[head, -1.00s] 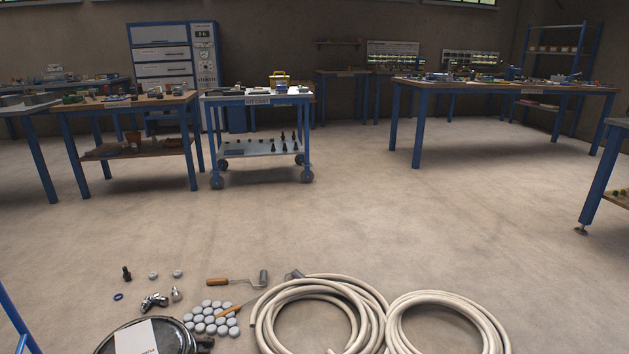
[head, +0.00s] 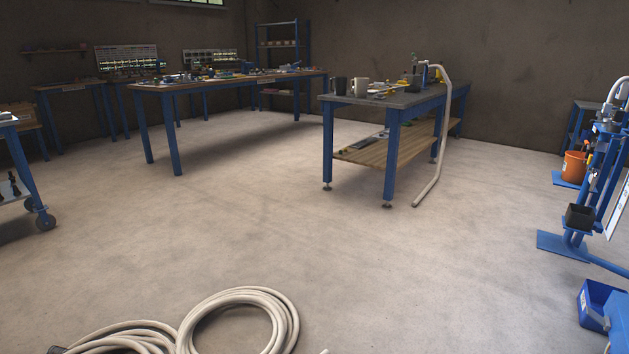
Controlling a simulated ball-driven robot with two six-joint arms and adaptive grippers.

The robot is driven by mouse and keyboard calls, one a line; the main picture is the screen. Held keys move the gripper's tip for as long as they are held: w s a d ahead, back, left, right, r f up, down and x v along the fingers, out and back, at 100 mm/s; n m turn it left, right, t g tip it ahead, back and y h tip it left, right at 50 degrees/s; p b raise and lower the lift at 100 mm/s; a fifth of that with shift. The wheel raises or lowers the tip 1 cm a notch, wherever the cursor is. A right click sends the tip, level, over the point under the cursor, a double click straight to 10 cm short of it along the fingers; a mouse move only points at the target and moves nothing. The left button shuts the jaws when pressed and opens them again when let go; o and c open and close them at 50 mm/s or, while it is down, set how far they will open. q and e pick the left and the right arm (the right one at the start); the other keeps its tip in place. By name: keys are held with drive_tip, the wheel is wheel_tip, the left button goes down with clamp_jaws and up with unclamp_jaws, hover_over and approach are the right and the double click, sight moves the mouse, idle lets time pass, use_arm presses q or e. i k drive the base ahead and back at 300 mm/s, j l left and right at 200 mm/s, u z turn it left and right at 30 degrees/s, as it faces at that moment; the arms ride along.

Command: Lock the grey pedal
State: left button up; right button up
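No grey pedal can be made out in the head view. A blue machine stand (head: 578,215) rises at the right edge and is cut off by the frame. Blue floor plates spread from its foot, and a small dark box sits on it. Neither of my grippers is in view.
Coiled pale hoses (head: 240,318) lie on the floor at the front left. A workbench (head: 400,103) with mugs and a pale pipe (head: 438,150) stands mid-right. A blue bin (head: 597,305) is at the lower right, an orange bucket (head: 574,167) above. The middle floor is clear.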

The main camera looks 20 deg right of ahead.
sight(595, 316)
drive_tip(key=z, duration=0.45)
drive_tip(key=i+l+z, duration=0.1)
drive_tip(key=z, duration=0.75)
drive_tip(key=i+z, duration=0.1)
drive_tip(key=z, duration=0.75)
drive_tip(key=i+j+z, duration=0.4)
drive_tip(key=i, duration=0.4)
drive_tip(key=i+j+z, duration=0.4)
drive_tip(key=i, duration=0.35)
drive_tip(key=i+j+z, duration=0.35)
drive_tip(key=i+j, duration=0.3)
drive_tip(key=j, duration=0.2)
